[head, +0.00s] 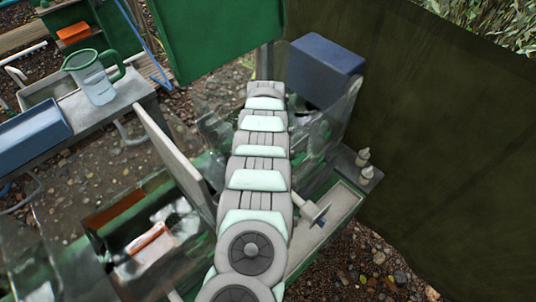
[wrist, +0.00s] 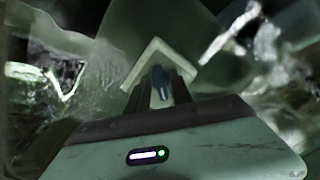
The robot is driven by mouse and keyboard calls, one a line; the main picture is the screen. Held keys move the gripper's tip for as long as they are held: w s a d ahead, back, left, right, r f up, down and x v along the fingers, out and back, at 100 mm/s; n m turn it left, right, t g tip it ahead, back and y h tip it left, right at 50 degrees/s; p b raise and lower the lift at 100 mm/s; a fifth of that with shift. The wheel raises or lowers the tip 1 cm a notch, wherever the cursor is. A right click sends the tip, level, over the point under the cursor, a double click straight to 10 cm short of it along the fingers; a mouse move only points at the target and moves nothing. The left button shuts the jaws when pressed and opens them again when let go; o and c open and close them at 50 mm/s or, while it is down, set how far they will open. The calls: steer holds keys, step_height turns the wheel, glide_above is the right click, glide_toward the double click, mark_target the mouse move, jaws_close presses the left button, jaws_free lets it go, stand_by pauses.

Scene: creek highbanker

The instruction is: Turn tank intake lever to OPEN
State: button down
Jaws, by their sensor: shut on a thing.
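In the wrist view my gripper (wrist: 160,88) shows with its two dark fingers close together. They are shut on a small blue-grey piece (wrist: 158,78), which looks like the handle of the tank intake lever. A pale V-shaped edge (wrist: 158,47) frames the fingertips just beyond. The lever's pivot, its OPEN mark and its angle cannot be made out. In the head view my arm reaches away over the middle of the bench, and its links hide the gripper and the lever.
A dark blue box (head: 325,70) on a clear tank stands beyond my arm, right. Two small bottles (head: 364,166) stand at the right edge. A pale upright panel (head: 175,160) is close on the left. A clear jug (head: 95,80) and a blue bin (head: 32,135) are on the left bench.

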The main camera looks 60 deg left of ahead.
steer(key=m, duration=0.5)
steer(key=shift+s+m+b, duration=0.1)
steer(key=shift+m+b, duration=0.2)
steer(key=shift+a+m, duration=0.15)
steer(key=shift+m, duration=2.05)
steer(key=c, duration=1.2)
jaws_free()
steer(key=shift+o, duration=0.2)
steer(key=shift+r, duration=0.1)
step_height(320, 180, up, 11)
steer(key=b, duration=0.1)
steer(key=shift+f, duration=0.2)
